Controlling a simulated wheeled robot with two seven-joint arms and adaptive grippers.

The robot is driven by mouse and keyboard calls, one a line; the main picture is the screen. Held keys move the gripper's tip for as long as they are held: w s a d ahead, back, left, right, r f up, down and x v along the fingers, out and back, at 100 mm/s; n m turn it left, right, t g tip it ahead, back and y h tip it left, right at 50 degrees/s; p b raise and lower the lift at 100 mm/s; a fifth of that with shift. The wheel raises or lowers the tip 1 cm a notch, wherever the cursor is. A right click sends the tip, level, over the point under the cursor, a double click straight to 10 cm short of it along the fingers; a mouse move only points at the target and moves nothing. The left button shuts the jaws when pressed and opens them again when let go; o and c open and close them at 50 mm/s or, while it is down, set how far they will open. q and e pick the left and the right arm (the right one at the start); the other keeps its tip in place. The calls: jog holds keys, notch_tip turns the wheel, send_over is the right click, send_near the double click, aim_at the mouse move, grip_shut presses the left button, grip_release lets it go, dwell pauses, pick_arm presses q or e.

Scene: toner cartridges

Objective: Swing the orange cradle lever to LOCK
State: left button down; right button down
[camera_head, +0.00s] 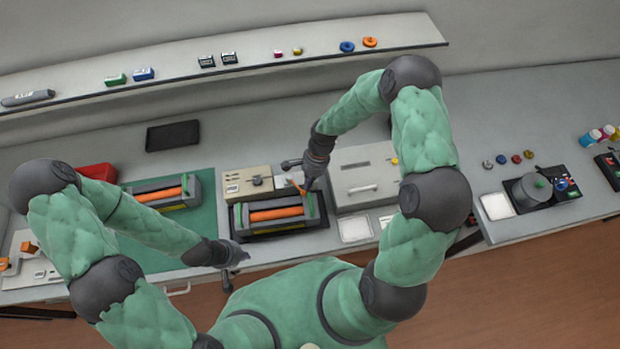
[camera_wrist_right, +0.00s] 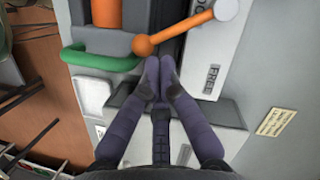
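The orange cradle lever (camera_wrist_right: 185,29) runs slantwise from a round hub at lower left to a ball knob at upper right in the right wrist view. It also shows small in the head view (camera_head: 297,187). Beside it is a grey panel (camera_wrist_right: 213,55) reading FREE, with another label partly cut off higher up. My right gripper (camera_wrist_right: 160,62) has its fingertips together just below the lever, near the hub, with nothing visible between them; contact with the lever is unclear. The cradle (camera_head: 240,219) holds an orange roller cartridge (camera_head: 277,214). My left gripper (camera_head: 238,256) hangs near the bench's front edge, too small to read.
A second cartridge (camera_head: 160,195) lies on the green mat (camera_head: 205,215). A beige box (camera_head: 246,180) stands behind the cradle and a light grey unit (camera_head: 365,180) to its right. A black tray (camera_head: 172,135) lies farther back. A shelf with small items runs along the wall.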

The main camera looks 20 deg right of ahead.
pick_arm(q)
jog(key=shift+f, duration=0.15)
pick_arm(e)
jog(key=shift+s+a+m+t, duration=0.1)
jog(key=shift+a+m+t, duration=0.05)
jog(key=shift+m, duration=0.45)
jog(key=shift+s+a+m+t, duration=0.1)
jog(key=shift+m+t, duration=0.05)
jog(key=shift+m, duration=0.45)
pick_arm(q)
jog(key=shift+f, duration=0.1)
pick_arm(e)
jog(key=shift+w+d, duration=0.1)
jog(key=shift+w, duration=0.1)
